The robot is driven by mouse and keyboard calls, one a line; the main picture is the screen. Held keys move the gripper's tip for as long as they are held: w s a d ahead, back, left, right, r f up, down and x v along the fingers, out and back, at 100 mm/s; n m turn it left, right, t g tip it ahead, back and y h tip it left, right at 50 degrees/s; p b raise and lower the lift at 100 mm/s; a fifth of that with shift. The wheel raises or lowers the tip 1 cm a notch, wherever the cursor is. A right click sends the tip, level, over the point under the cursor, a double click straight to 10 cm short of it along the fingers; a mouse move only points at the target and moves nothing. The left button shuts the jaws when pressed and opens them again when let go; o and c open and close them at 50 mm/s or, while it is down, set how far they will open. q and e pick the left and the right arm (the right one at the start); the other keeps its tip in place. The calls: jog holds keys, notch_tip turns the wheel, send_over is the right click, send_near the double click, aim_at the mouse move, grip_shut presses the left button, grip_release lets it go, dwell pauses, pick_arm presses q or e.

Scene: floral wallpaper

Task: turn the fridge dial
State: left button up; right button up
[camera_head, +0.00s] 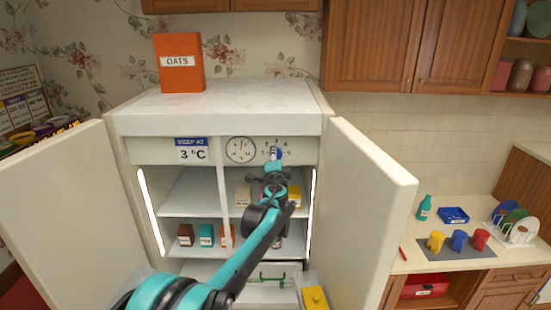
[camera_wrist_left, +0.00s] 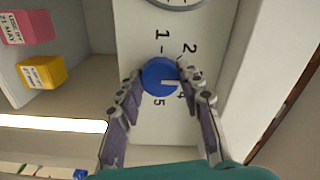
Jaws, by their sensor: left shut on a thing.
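The blue round fridge dial (camera_wrist_left: 158,75) is on the white panel; in the head view only a bit of it (camera_head: 279,153) shows past my gripper. My left gripper (camera_wrist_left: 160,82) is shut on it, one finger on each side. In the wrist view 1, 2, 4 and 5 are readable around the dial. Its white mark points right in that view, toward the right finger, between 2 and 4; the number there is hidden. A sign (camera_head: 192,150) on the fridge (camera_head: 215,110) reads "KEEP AT 3 °C". My right gripper is out of view.
Both fridge doors stand open, left (camera_head: 65,205) and right (camera_head: 365,200). Small boxes stand on the shelves below the dial. A round gauge (camera_head: 240,149) is beside the dial. An oats box (camera_head: 180,75) stands on top. A counter (camera_head: 450,215) with mugs is at right.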

pick_arm(q)
jog(key=o, duration=1.2)
jog(key=shift+c, duration=0.2)
jog(key=s, duration=1.2)
